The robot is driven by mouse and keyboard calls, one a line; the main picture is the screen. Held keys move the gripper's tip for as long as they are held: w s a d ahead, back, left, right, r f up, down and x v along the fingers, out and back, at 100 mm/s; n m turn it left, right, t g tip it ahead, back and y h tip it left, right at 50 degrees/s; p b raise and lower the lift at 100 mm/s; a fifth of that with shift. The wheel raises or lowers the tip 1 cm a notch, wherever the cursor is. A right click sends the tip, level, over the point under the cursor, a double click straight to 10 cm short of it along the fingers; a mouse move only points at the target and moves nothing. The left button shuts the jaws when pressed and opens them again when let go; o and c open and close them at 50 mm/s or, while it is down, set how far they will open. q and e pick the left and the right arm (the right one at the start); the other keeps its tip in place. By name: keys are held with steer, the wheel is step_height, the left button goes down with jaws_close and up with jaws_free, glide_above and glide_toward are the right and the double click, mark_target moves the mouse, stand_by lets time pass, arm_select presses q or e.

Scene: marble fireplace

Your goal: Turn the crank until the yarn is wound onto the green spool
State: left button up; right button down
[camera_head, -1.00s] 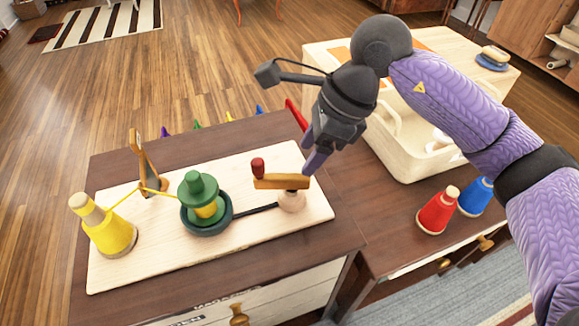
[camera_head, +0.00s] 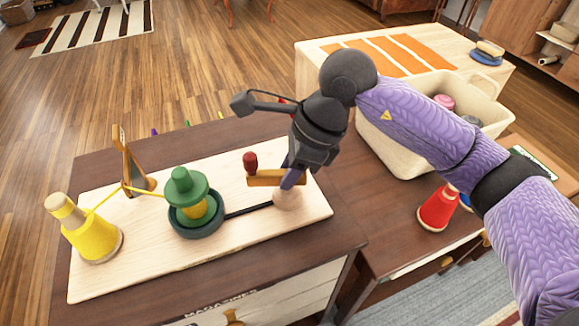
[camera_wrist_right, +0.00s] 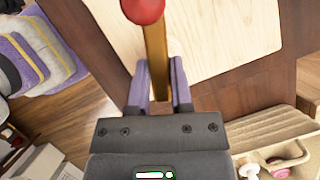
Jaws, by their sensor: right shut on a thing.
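The crank's wooden arm (camera_head: 265,179) carries a red knob (camera_head: 250,162) on its left end and sits on a round wooden post (camera_head: 286,200). My right gripper (camera_head: 292,180) is at the arm's right end, away from the knob. In the right wrist view its two purple fingers (camera_wrist_right: 160,85) are on both sides of the wooden arm. The green spool (camera_head: 183,188) stands in a dark round holder (camera_head: 196,230) with some yellow yarn on it. Yellow yarn runs from the yellow cone (camera_head: 92,232) past the wooden guide (camera_head: 134,168) to the spool. My left gripper is out of view.
The mechanism is on a pale board (camera_head: 140,265) on a dark wooden cabinet. A red cone (camera_head: 437,210) stands to the right, with a blue one partly hidden behind my arm. A cream bin (camera_head: 385,150) stands behind my right forearm.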

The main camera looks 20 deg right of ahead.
steer(key=shift+r+m+p, duration=0.2)
steer(key=shift+m+p, duration=0.1)
steer(key=shift+p, duration=0.1)
steer(key=shift+s+r+m+t+p, duration=0.1)
steer(key=shift+m+t+p, duration=0.35)
steer(key=shift+m, duration=0.25)
steer(key=shift+f+m+h, duration=0.2)
steer(key=shift+m+h, duration=0.1)
steer(key=shift+m, duration=0.3)
steer(key=c, duration=0.7)
jaws_free()
steer(key=shift+o, duration=0.9)
steer(key=p+v, duration=0.4)
steer(key=v, duration=0.5)
steer(key=shift+d+r+p, duration=0.2)
steer(key=shift+r+p, duration=0.1)
